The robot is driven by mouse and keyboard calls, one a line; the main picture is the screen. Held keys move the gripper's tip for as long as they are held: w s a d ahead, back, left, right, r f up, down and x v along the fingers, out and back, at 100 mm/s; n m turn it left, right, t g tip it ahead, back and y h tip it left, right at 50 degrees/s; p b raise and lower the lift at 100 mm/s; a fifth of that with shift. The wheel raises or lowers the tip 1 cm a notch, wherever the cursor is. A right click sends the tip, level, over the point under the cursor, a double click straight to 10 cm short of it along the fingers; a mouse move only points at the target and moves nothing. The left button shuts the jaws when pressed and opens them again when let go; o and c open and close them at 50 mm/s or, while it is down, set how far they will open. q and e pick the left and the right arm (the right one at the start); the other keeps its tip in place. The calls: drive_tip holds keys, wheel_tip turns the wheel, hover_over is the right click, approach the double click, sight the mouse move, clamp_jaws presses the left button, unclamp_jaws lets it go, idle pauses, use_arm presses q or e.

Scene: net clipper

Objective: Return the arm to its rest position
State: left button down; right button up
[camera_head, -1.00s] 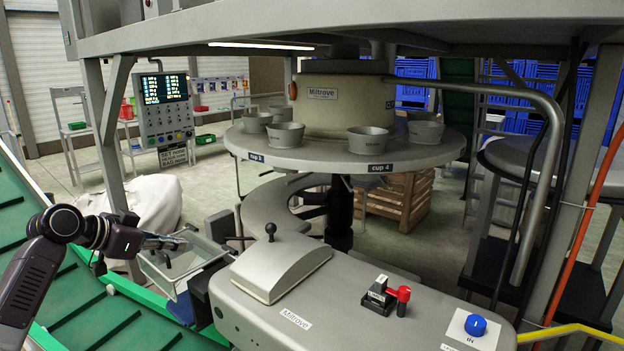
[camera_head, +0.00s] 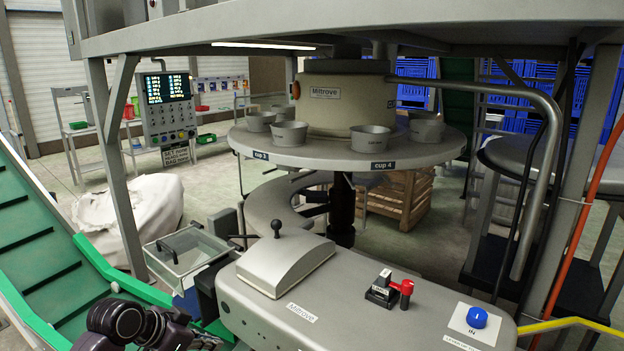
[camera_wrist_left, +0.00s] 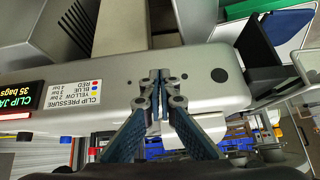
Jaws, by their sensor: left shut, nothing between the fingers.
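My left arm (camera_head: 135,325) is low at the bottom left of the head view, beside the grey clipper machine (camera_head: 300,305). Only its dark links show clearly there; the fingers are not clear. In the left wrist view my left gripper (camera_wrist_left: 160,76) is shut and empty, its blue-grey fingers together in front of the machine's side panel (camera_wrist_left: 115,85). That panel carries a clip pressure label (camera_wrist_left: 80,87) and a lit display (camera_wrist_left: 23,98). My right gripper is in neither view.
A clear bin (camera_head: 187,250) with a black handle stands left of the machine. A green conveyor (camera_head: 40,255) runs along the left. A round table (camera_head: 350,155) with several grey cups stands behind. A white sack (camera_head: 130,215) lies on the floor.

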use_arm(q)
drive_tip(key=s+d+f+n+g+y, duration=0.1)
drive_tip(key=s+d+f, duration=0.2)
drive_tip(key=s+f, duration=0.45)
drive_tip(key=s+d+f+n+g+y, duration=0.1)
drive_tip(key=s+d+f, duration=0.25)
drive_tip(key=s, duration=0.65)
drive_tip(key=s+a+n+y, duration=0.1)
drive_tip(key=s+a+n, duration=0.1)
drive_tip(key=s, duration=0.7)
drive_tip(key=s+a+n+y, duration=0.2)
drive_tip(key=s, duration=0.7)
wheel_tip(320, 180, down, 27)
drive_tip(key=s+g, duration=0.2)
drive_tip(key=s+a+f+g, duration=0.1)
drive_tip(key=s+a+f, duration=0.2)
drive_tip(key=s+f, duration=1.3)
drive_tip(key=shift+s+f, duration=0.25)
drive_tip(key=shift+s, duration=0.35)
